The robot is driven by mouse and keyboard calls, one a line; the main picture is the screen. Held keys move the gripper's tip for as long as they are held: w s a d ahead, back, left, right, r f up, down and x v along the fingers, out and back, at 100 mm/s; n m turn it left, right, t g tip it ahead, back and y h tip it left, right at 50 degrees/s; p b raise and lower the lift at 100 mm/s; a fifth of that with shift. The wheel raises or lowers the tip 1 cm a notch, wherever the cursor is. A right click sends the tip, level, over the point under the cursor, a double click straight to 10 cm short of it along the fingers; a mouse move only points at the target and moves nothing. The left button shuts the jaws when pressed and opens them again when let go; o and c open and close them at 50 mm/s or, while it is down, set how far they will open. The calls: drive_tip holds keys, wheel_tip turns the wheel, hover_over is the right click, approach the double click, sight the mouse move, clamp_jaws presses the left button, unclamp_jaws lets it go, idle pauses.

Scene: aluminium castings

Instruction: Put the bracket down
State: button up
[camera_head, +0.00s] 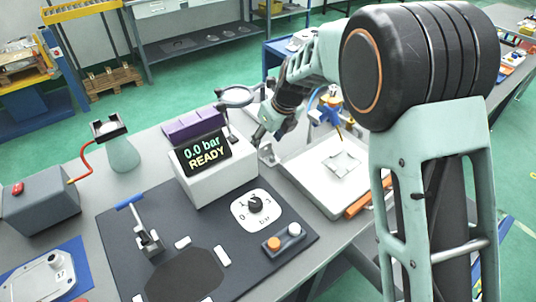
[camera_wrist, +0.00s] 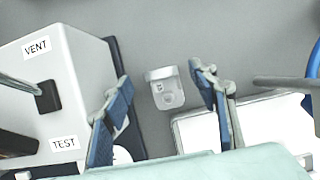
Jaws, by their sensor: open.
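The bracket (camera_wrist: 166,88) is a small pale grey casting with a raised wall and a round hole. It sits on the grey bench top (camera_wrist: 150,25). In the head view the bracket (camera_head: 267,155) is between the display box and the white tray, partly hidden near my fingers. My gripper (camera_wrist: 160,74) is open, with a blue-padded finger on either side of the bracket in the picture and visible gaps to it. In the head view my gripper (camera_head: 262,134) is just above the bracket. The exact height is hard to judge.
The white box (camera_wrist: 60,90) marked VENT and TEST stands close on the left; its display (camera_head: 203,153) reads 0.0 bar READY. A white tray (camera_head: 318,190) lies close on the right. A ring-shaped stand (camera_head: 237,96) is behind. A dark panel (camera_head: 125,225) lies in front.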

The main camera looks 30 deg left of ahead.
sight(265, 143)
drive_tip(key=x, duration=0.3)
drive_tip(key=shift+w+f, duration=0.1)
drive_tip(key=shift+c, duration=0.2)
drive_tip(key=c, duration=1.4)
